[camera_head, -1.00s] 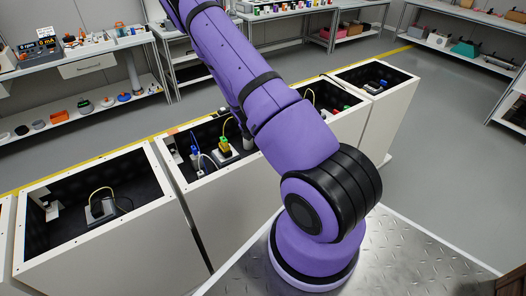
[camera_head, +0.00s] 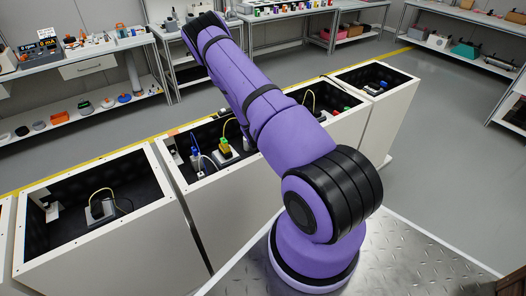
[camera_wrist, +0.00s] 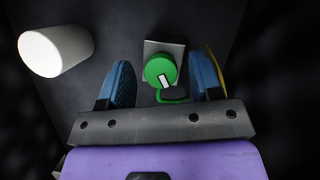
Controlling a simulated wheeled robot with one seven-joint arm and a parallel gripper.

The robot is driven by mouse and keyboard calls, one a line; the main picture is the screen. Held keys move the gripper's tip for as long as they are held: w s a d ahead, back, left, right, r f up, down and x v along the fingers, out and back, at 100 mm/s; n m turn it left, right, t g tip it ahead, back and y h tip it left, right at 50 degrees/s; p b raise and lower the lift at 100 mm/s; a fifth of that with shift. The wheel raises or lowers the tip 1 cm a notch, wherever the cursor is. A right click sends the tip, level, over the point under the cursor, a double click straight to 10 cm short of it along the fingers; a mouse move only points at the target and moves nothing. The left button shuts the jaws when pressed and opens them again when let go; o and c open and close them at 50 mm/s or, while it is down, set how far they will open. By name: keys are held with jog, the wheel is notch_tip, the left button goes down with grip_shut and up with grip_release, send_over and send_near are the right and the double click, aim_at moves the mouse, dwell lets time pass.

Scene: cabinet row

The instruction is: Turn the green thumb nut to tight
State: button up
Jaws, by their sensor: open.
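The green thumb nut (camera_wrist: 158,72) shows in the wrist view as a round green knob with a white bar across its face. It sits on a small light grey plate (camera_wrist: 176,48). My gripper (camera_wrist: 165,66) is open, with one blue-padded finger to the left of the nut and one to the right. Gaps show on both sides, and neither finger appears to touch it. A green band and a dark piece lie just below the nut. In the head view my purple arm reaches over the cabinet row; my gripper and the nut cannot be made out there.
A white cylinder (camera_wrist: 55,50) stands left of the fingers in the wrist view. A yellow strip shows beside the right finger. In the head view, an open-topped cabinet (camera_head: 90,205) at left holds a cabled device. Walls and fittings of the middle cabinets surround the arm.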

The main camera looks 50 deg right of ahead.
jog(key=shift+c, duration=0.2)
jog(key=c, duration=0.9)
jog(key=shift+m, duration=0.3)
